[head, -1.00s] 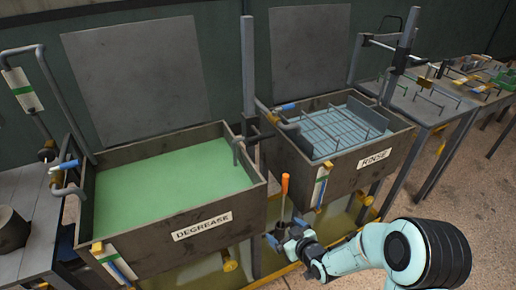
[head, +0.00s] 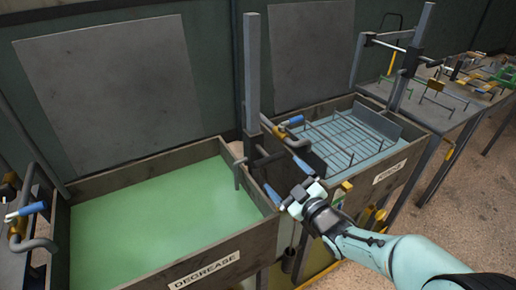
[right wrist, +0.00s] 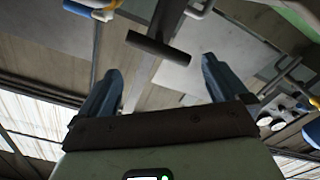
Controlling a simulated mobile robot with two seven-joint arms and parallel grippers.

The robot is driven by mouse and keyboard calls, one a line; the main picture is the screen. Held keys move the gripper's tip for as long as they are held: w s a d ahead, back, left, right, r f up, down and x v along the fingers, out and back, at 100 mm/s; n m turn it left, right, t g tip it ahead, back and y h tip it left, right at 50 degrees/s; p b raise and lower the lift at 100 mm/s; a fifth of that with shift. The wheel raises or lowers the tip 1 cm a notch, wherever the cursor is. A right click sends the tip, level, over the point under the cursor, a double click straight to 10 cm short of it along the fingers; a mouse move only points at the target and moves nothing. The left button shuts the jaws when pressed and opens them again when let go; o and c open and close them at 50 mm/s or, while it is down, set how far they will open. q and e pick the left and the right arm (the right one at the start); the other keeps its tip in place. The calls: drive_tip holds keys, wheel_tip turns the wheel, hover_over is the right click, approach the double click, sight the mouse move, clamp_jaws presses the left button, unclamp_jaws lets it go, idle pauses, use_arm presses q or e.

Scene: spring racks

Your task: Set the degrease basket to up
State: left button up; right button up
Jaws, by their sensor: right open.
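The degrease tank (head: 225,268) is full of opaque green liquid (head: 150,225). No basket shows in it; anything below the surface is hidden. A grey upright post (head: 252,70) stands between the two tanks. A dark bracket with a crossbar (head: 262,158) sits low on it, and a hooked rod (head: 238,172) reaches down toward the liquid. My right gripper (head: 286,178) is open, just in front of the bracket. In the right wrist view a dark bar (right wrist: 158,48) appears beyond and between the open fingertips (right wrist: 160,68), apparently not gripped. My left gripper is not in view.
The rinse tank (head: 405,162) is to the right, its wire basket (head: 345,140) visible near the top. A blue-handled valve (head: 292,121) is close behind my right gripper. Another valve (head: 30,210) is at the left. A rack table (head: 450,112) stands far right.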

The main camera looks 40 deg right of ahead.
sight(267, 157)
drive_tip(key=w, duration=0.4)
drive_tip(key=w+d, duration=0.1)
drive_tip(key=w, duration=0.6)
drive_tip(key=shift+w+d, duration=0.2)
drive_tip(key=shift+w, duration=0.2)
drive_tip(key=c, duration=1.3)
